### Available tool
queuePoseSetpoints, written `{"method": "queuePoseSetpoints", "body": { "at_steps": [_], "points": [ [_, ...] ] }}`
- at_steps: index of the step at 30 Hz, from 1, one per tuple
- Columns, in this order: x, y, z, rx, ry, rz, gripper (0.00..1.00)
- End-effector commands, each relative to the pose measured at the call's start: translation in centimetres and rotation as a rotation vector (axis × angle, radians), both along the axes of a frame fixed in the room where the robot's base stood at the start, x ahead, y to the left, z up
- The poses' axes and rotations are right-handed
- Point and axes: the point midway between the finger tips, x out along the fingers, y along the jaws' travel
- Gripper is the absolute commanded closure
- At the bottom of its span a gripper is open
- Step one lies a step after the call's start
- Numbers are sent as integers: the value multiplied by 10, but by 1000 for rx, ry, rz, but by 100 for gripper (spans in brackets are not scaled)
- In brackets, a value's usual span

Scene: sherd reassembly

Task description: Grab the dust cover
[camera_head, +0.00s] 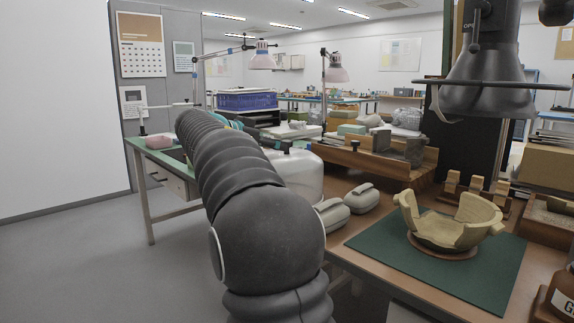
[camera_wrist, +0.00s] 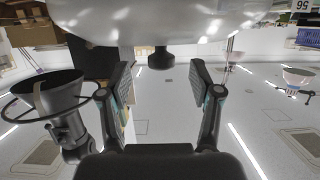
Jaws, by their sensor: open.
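The dust cover looks like a large pale dome (camera_head: 303,172), standing behind my dark arm in the head view, which hides its left part. In the wrist view its smooth white surface (camera_wrist: 150,22) fills the top edge, with a black knob (camera_wrist: 161,60) sticking out from it. My gripper (camera_wrist: 162,78) is open and empty, one finger on either side of the knob in the picture. The knob appears just beyond the fingertips, with no contact visible. What is under the cover cannot be made out.
Two grey lidded containers (camera_head: 362,198) lie beside the cover. A partly assembled clay bowl (camera_head: 446,222) stands on a green mat (camera_head: 478,278) at right. A dark hooded lamp-like device (camera_head: 484,80) hangs above. A wooden rack (camera_head: 385,162) with blocks stands behind.

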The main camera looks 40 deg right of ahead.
Motion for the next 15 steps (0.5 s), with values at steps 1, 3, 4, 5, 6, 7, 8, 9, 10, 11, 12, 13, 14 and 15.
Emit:
{"method": "queuePoseSetpoints", "body": {
  "at_steps": [1,3,4,5,6,7,8,9,10,11,12,13,14,15],
  "points": [
    [0,-4,0,0,1,-2,36],
    [1,-11,0,0,0,-3,36],
    [1,-15,0,1,1,-4,36],
    [2,-19,0,1,1,-3,36],
    [3,-25,0,1,2,-3,36],
    [3,-30,0,1,2,-4,36],
    [4,-34,-1,1,2,-4,36],
    [4,-39,-3,1,2,-3,36],
    [4,-42,-4,1,2,-3,36],
    [4,-45,-5,1,2,-3,36],
    [5,-48,-6,1,2,-3,36],
    [5,-49,-7,1,2,-2,36],
    [5,-50,-7,1,1,-1,36],
    [5,-50,-7,1,1,0,36]
  ]
}}
